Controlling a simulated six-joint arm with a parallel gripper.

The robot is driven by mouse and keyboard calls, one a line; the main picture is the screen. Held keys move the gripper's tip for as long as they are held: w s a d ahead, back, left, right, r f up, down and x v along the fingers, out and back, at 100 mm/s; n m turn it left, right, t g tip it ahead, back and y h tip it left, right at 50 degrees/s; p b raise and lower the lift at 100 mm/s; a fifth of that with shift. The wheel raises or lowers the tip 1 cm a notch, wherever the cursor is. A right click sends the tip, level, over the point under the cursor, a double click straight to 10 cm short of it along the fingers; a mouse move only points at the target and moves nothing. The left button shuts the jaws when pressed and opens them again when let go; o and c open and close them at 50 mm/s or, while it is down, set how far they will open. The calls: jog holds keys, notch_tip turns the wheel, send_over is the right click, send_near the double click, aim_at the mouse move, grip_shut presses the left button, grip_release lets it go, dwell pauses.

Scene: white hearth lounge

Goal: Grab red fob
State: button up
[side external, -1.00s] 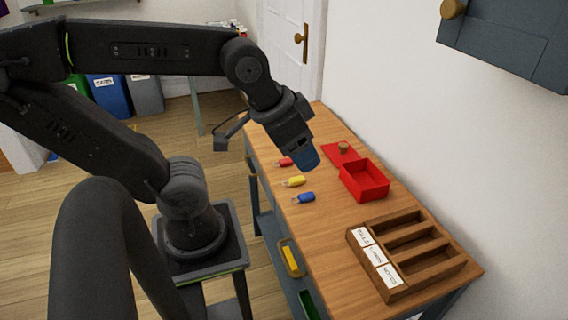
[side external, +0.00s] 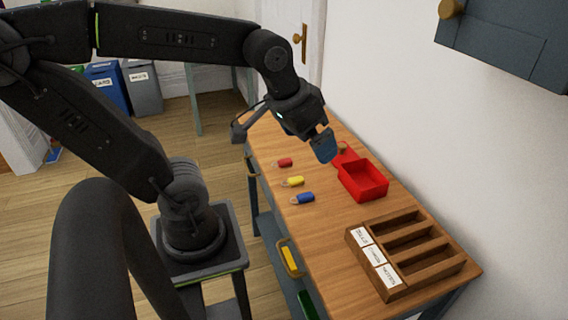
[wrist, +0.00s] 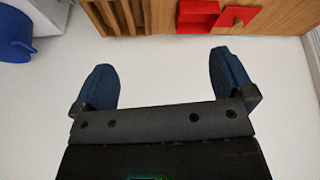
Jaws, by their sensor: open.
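The red fob (side external: 284,162) lies on the wooden table, the farthest back of three fobs in a row. My gripper (side external: 323,147) is above the table, up and to the right of the red fob and apart from it, in front of the red lid. In the wrist view my gripper (wrist: 164,80) has its two blue fingers spread wide with nothing between them. The red fob does not show in the wrist view.
A yellow fob (side external: 294,181) and a blue fob (side external: 304,198) lie nearer than the red one. An open red box (side external: 363,181) and its lid (side external: 343,157) sit to the right. A labelled wooden compartment tray (side external: 396,295) stands at the front, with a white wall beyond.

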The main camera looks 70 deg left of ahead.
jog(key=w+a+f+n+g, duration=0.25)
jog(key=w+a+n, duration=0.4)
jog(key=a, duration=0.35)
jog(key=n+g, duration=0.3)
jog(key=n, duration=0.6)
send_over(283, 162)
notch_tip(283, 162, down, 13)
jog(key=shift+t+h, duration=0.25)
jog(key=shift+h, duration=0.05)
jog(key=f, duration=0.7)
jog(key=shift+s+f, duration=0.35)
jog(key=shift+f, duration=0.05)
jog(key=shift+w+a+f, duration=0.1)
jog(key=shift+w+f, duration=0.05)
jog(key=shift+f, duration=1.45)
jog(key=shift+w+f, duration=0.15)
jog(key=shift+f, duration=1.4)
jog(key=c, duration=0.9)
